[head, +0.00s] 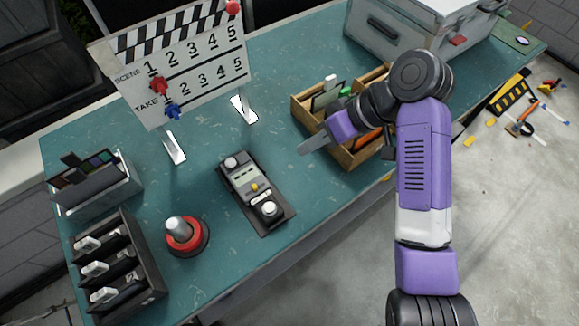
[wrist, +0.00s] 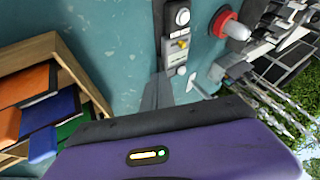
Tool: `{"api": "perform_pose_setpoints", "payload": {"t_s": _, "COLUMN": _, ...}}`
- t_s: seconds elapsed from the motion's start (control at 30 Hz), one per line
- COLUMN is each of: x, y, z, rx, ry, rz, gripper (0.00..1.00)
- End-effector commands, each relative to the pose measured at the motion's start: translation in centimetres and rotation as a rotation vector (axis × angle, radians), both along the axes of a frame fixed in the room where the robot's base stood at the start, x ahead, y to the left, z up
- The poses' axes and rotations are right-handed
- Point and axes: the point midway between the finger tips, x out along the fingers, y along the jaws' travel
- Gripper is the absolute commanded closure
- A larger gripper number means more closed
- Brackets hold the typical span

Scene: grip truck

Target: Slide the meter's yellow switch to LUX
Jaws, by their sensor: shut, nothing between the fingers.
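The meter (head: 255,191) is a dark handheld device lying on the teal table, with a white dome at one end and a round white knob at the other. Its small yellow switch (head: 254,187) sits near the middle of its face; the LUX marking is too small to read. In the wrist view the meter (wrist: 166,45) stands at upper centre and its yellow switch (wrist: 183,44) is visible. My gripper (head: 304,148) is shut and empty, above the table to the right of the meter and apart from it. In the wrist view the fingers (wrist: 160,88) point toward the meter's near end.
A wooden box (head: 343,154) with folders stands right of the meter, beneath my arm. A clapperboard (head: 178,62) stands behind, and a dark rack (head: 119,265) at the front left. Bare table surrounds the meter.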

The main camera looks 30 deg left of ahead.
Motion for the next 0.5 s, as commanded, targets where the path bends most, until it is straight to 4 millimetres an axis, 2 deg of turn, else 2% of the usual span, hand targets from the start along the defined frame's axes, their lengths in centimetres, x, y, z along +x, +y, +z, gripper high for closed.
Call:
{"api": "perform_pose_setpoints", "payload": {"t_s": 0.17, "x": -1.1, "y": -0.5, "z": -0.5, "rx": -0.024, "ry": 0.013, "rz": 0.048, "gripper": 1.0}}
{"api": "perform_pose_setpoints", "payload": {"t_s": 0.27, "x": -1.4, "y": 0.1, "z": -1.4, "rx": -0.024, "ry": 0.012, "rz": 0.047, "gripper": 1.0}}
{"api": "perform_pose_setpoints", "payload": {"t_s": 0.5, "x": -2.7, "y": 2.4, "z": -4.9, "rx": -0.024, "ry": 0.014, "rz": 0.047, "gripper": 1.0}}
